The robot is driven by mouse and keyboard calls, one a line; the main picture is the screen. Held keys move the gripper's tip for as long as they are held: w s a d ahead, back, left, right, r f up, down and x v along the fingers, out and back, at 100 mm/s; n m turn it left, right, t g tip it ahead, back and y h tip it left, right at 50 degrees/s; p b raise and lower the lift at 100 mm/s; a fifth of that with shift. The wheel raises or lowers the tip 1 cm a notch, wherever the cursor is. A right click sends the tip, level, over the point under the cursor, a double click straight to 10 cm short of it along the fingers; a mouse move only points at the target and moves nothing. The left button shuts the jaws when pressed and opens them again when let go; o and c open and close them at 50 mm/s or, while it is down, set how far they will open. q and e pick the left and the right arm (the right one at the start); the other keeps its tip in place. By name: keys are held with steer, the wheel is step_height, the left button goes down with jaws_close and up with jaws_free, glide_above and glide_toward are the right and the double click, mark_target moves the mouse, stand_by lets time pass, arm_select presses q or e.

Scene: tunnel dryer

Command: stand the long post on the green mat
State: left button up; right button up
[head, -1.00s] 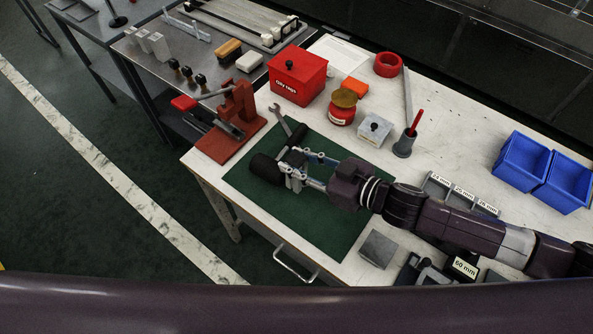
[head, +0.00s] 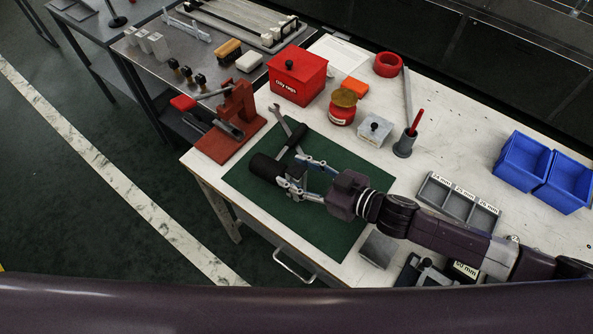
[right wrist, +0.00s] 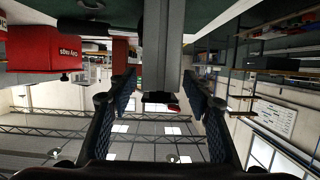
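The green mat (head: 322,231) lies on the white bench, partly under my right arm. My right gripper (head: 294,184) is low over the left half of the mat. In the right wrist view, which is upside down, the long grey post (right wrist: 163,45) runs straight up and down the picture between the fingers (right wrist: 162,92). It looks upright, with a gap on each side, so the gripper is open around it. The post's foot is out of that view. In the head view the fingers largely hide the post. My left gripper is not in view.
A black mallet (head: 266,168) lies on the mat close to the gripper, with a wrench (head: 277,116) at the mat's far edge. A red oily rags box (head: 297,83), a red press (head: 237,110) and a grey block (head: 379,249) surround the mat. The mat's near part is clear.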

steer(key=shift+r, duration=0.2)
steer(key=shift+s+d, duration=0.1)
steer(key=shift+d, duration=0.15)
steer(key=b+v, duration=0.2)
steer(key=v, duration=0.9)
steer(key=shift+s+r, duration=0.15)
steer(key=shift+s, duration=0.05)
